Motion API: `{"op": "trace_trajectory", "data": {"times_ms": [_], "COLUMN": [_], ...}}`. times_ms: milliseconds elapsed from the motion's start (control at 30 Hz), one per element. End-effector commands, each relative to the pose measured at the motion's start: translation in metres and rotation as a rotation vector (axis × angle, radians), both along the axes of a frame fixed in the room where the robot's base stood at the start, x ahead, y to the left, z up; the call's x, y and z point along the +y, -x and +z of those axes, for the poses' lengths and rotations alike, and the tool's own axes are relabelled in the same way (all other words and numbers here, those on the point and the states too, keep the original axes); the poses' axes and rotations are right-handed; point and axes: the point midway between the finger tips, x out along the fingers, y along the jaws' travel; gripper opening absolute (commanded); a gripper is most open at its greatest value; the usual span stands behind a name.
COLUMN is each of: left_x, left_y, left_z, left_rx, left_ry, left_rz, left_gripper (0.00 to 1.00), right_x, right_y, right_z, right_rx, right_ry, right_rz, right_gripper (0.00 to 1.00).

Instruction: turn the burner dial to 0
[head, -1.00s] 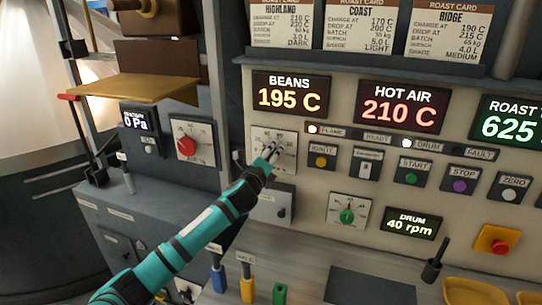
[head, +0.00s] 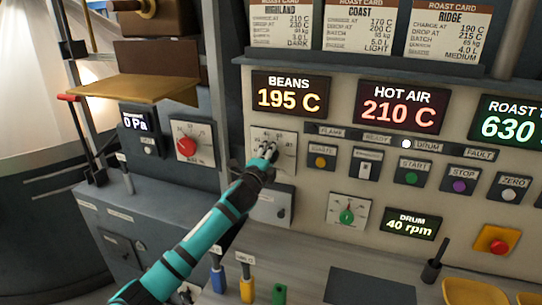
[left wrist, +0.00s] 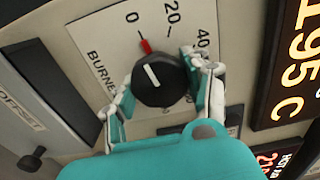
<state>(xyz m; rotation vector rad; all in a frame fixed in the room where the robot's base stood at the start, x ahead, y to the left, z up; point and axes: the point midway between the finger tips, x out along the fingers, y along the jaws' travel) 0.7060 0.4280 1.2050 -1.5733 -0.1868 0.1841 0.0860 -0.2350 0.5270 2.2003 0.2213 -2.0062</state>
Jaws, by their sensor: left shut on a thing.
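The burner dial is a round black knob (left wrist: 160,82) with a white line and a red tip, on a white scale plate (left wrist: 98,45) marked 0, 20, 40. The red tip points at or very close to the 0. My left gripper (left wrist: 160,95) is shut on the knob, with one finger on each side of it. In the head view my left gripper (head: 265,155) covers the knob, and only part of the plate (head: 287,138) shows around it. The lower scale is partly hidden in the wrist view. My right gripper is not in view.
A red dial (head: 187,146) is on the panel to the left, and a green dial (head: 347,215) is lower right. The BEANS display (head: 290,94) reads 195 C and HOT AIR (head: 402,106) reads 210 C. An ignite button (head: 320,162) sits close right of the gripper.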

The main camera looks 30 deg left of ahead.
Motion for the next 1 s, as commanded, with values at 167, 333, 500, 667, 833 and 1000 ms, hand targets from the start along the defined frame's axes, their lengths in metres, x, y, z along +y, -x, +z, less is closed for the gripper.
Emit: {"op": "trace_trajectory", "data": {"times_ms": [167,333,500,667,833,1000], "left_x": [0.000,0.000,0.000,0.000,0.000,-0.004], "left_y": [0.000,0.000,0.000,0.000,0.001,0.018], "left_z": [-0.001,-0.001,-0.001,-0.001,-0.001,-0.001], "left_rx": [0.000,0.001,0.001,0.001,0.000,0.000], "left_ry": [0.007,0.008,0.006,0.005,0.004,0.003], "left_rz": [0.000,0.000,0.000,0.000,0.000,-0.002], "left_gripper": [0.17,0.17,0.70,0.74,0.74,0.74], "right_x": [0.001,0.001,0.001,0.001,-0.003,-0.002], "right_y": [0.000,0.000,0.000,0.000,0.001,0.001], "right_z": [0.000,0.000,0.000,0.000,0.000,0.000], "right_rx": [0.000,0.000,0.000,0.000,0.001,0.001], "right_ry": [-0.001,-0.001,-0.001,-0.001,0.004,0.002], "right_rz": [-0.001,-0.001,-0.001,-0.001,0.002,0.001], "right_gripper": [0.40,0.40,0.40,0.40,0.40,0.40]}}
